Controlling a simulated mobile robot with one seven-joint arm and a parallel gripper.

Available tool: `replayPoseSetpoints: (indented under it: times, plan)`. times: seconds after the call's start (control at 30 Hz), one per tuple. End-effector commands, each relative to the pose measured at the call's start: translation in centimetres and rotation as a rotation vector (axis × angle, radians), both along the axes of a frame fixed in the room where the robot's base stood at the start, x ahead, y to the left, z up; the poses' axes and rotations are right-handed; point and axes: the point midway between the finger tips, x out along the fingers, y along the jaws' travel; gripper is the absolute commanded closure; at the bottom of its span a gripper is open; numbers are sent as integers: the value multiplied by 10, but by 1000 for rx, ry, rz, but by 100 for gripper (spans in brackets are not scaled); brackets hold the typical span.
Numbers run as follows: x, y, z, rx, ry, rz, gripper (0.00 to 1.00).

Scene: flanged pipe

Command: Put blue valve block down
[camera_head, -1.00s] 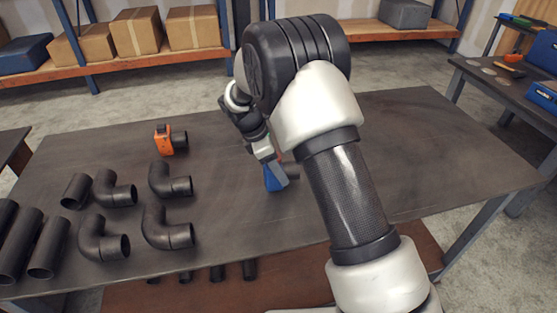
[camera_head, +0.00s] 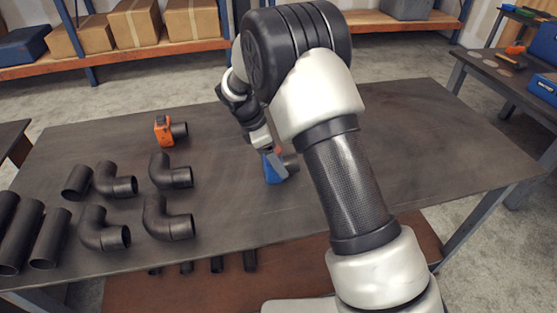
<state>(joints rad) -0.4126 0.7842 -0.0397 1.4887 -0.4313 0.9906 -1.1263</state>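The blue valve block (camera_head: 268,178) is at the middle of the dark table, with its lower end at or very near the tabletop. A short dark pipe stub (camera_head: 291,162) shows at its right side. My gripper (camera_head: 273,161) points down at the block from above, and a grey finger crosses the block's upper right part. The far finger is hidden, so I cannot tell whether the gripper grips the block or is open around it. A similar orange valve block (camera_head: 163,131) with a dark pipe end stands farther left.
Several black pipe elbows (camera_head: 168,218) and straight pipes (camera_head: 50,238) lie on the left of the table (camera_head: 430,140). The right of the table is clear. Shelves with cardboard boxes (camera_head: 134,22) stand behind, and a side bench is at the right.

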Motion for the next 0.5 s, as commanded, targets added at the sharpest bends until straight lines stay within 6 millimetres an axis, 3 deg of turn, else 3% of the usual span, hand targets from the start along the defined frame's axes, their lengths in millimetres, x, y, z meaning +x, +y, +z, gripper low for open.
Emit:
replayPoseSetpoints:
  times: [0.3, 0.5]
  plan:
    - [-4, 26, 64, 3, -4, 2, 27]
    - [-7, 37, 90, 2, -3, 1, 27]
